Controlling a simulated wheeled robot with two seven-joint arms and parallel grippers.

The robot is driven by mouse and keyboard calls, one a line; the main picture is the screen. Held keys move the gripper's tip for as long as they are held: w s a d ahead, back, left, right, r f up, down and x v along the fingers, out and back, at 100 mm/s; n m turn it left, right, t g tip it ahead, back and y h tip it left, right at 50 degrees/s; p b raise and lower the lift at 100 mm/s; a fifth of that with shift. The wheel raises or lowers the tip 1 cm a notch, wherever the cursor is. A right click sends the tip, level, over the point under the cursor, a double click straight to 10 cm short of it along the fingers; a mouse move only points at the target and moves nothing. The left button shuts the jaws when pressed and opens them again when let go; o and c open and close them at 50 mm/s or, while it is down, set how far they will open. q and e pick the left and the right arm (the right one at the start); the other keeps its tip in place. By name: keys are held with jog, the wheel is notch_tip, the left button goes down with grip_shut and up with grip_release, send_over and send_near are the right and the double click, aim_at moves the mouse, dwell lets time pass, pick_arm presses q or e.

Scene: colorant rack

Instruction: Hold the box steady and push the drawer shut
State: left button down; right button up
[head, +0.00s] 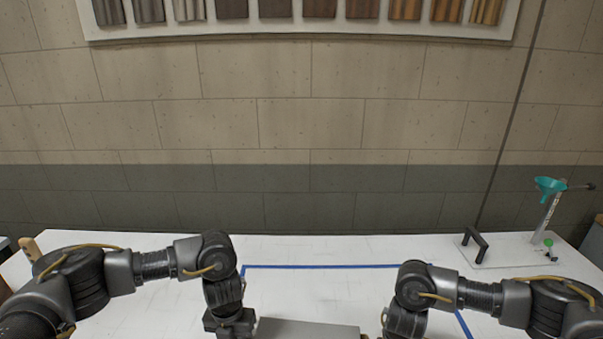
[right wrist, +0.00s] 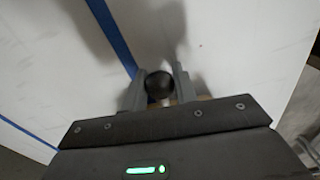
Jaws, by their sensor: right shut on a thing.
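The grey top of the box (head: 308,330) shows at the bottom edge of the head view, and its front and drawer are out of frame there. My left gripper (head: 231,322) points down close beside the box's left end. Its fingers are hidden, so I cannot tell if it is open or touching the box. My right arm comes down at the box's right side, with its gripper cut off by the frame. In the right wrist view my right gripper (right wrist: 158,84) is shut on a dark round knob (right wrist: 159,87). The drawer itself is hidden behind the gripper body.
The white table (head: 330,250) carries a blue tape outline (head: 335,267). A black handle (head: 475,243) on a flat plate and a stand with a teal funnel (head: 548,187) are at the back right. A tiled wall rises behind. The table's middle back is clear.

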pick_arm(q)
jog(key=shift+d, duration=0.15)
pick_arm(e)
jog(key=shift+a, duration=0.45)
jog(key=shift+w+a, duration=0.15)
jog(key=shift+a, duration=0.75)
jog(key=o, duration=1.1)
jog(key=shift+o, duration=0.3)
jog(key=shift+d, duration=0.1)
notch_tip(320, 180, up, 12)
